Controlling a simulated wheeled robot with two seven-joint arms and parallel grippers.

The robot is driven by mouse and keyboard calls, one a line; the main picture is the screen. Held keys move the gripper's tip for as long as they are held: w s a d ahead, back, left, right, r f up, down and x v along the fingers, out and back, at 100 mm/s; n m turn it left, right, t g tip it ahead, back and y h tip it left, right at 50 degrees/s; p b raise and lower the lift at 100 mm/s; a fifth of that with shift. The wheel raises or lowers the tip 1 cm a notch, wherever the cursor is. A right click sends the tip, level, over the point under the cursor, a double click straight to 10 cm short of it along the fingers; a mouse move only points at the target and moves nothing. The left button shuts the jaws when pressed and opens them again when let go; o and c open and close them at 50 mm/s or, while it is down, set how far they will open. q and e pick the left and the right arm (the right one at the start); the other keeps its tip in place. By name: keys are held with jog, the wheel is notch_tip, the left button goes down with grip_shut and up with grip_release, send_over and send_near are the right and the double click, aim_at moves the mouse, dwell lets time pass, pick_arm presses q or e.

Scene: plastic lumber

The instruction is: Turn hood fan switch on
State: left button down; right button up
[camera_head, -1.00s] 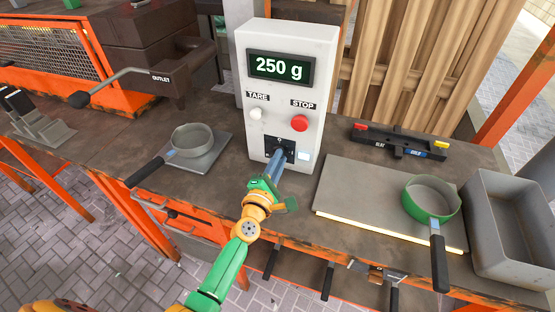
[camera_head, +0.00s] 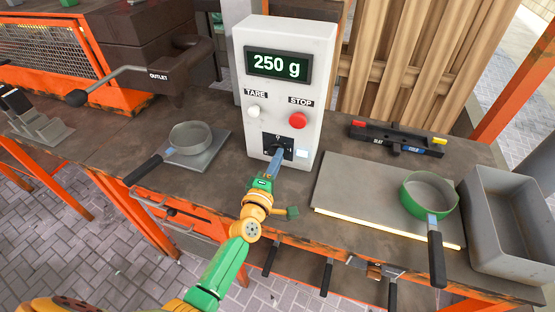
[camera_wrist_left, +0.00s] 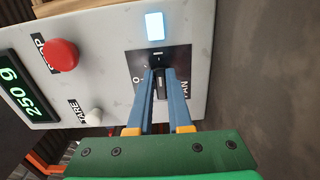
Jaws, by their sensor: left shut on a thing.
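The fan switch is a dark knob (camera_wrist_left: 158,78) on a black plate (camera_wrist_left: 134,70) marked FAN, low on the front of a white control box (camera_head: 318,75). In the head view the black plate (camera_head: 287,142) is partly covered by my fingers. My left gripper (camera_head: 277,155) reaches up to the switch from the front. In the left wrist view its two blue fingers (camera_wrist_left: 160,90) are shut on the knob, one on each side. A small square light (camera_wrist_left: 155,26) beside the plate glows pale blue-white. My right gripper is not in view.
The box has a display (camera_head: 279,65) reading 250 g, a white TARE button (camera_head: 254,112) and a red STOP button (camera_head: 297,120). A green-rimmed pan (camera_head: 430,214) lies on a plate to the right, by a grey bin (camera_head: 510,263). A grey pan (camera_head: 191,140) stands left.

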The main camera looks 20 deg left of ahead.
pick_arm(q)
jog(key=shift+r, duration=0.15)
jog(key=c, duration=1)
grip_release()
jog(key=shift+o, duration=0.8)
jog(key=shift+w, duration=0.1)
jog(key=s, duration=0.7)
jog(key=shift+s+a, duration=0.15)
jog(key=shift+a, duration=0.05)
